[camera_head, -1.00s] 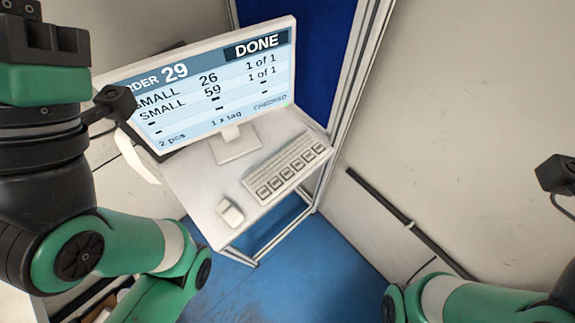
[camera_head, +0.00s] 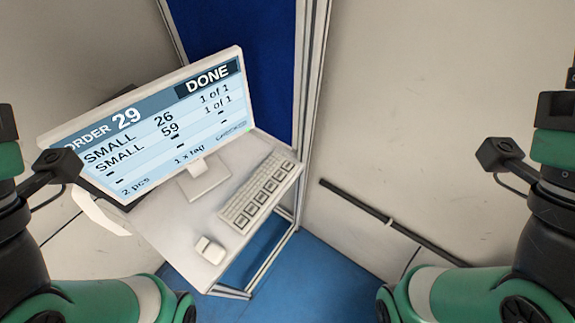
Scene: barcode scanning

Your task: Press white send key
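A white keyboard (camera_head: 258,189) lies on a small white desk, with a row of larger labelled keys along its front edge. The key labels are too small to read, so I cannot tell which key is the send key. Behind it a monitor (camera_head: 160,125) shows order 29, two SMALL lines, each 1 of 1, and DONE. My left arm stands at the left edge and my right arm at the right edge, both apart from the desk. Neither gripper's fingers can be seen.
A white mouse (camera_head: 209,250) lies on the desk (camera_head: 165,225) left of the keyboard. A metal frame post (camera_head: 311,110) rises behind the desk's right side. A dark bar (camera_head: 400,228) runs low along the right wall. Blue floor (camera_head: 325,275) is open right of the desk.

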